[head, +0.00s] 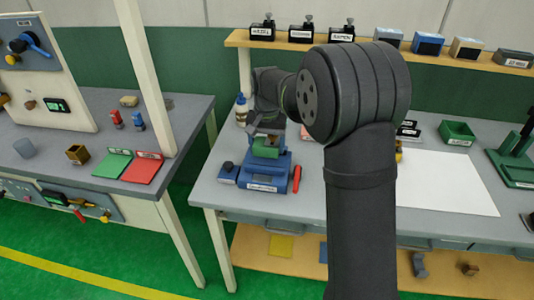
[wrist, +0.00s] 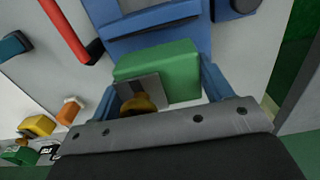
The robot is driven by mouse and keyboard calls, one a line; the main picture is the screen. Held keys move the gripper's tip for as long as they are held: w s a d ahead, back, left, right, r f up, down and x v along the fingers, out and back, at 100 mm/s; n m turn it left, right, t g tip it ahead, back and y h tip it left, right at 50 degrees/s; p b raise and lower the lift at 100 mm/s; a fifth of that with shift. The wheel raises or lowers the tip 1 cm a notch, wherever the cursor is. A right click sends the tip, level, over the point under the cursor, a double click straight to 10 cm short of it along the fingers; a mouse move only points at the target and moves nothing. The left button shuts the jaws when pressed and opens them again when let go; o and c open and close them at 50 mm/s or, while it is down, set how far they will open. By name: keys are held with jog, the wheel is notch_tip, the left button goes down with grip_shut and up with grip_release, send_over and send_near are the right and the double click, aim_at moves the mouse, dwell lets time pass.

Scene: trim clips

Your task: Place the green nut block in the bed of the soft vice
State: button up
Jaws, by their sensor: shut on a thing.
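The green nut block (wrist: 180,66) fills the middle of the wrist view, with a grey metal face and a brass-coloured nut on its near side. My gripper (wrist: 160,88) is shut on it, with blue fingers at its left and right sides. The blue soft vice (wrist: 150,27) lies just beyond the block. In the head view, my gripper (head: 268,134) is over the vice (head: 258,177), with the green block (head: 265,149) under it at the vice's top. I cannot tell whether the block touches the bed.
A white sheet (head: 445,184) lies on the bench at the right. A green bin (head: 457,132) is behind it. My arm hides the bench middle.

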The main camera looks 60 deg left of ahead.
aim_at(267, 153)
jog(key=shift+f, duration=1.85)
jog(key=shift+f, duration=0.1)
jog(key=o, duration=1.1)
jog(key=shift+f, duration=0.1)
jog(key=shift+c, duration=0.2)
notch_tip(267, 153, up, 12)
jog(key=shift+r, duration=0.2)
jog(key=shift+f, duration=0.1)
jog(key=shift+f, duration=4.05)
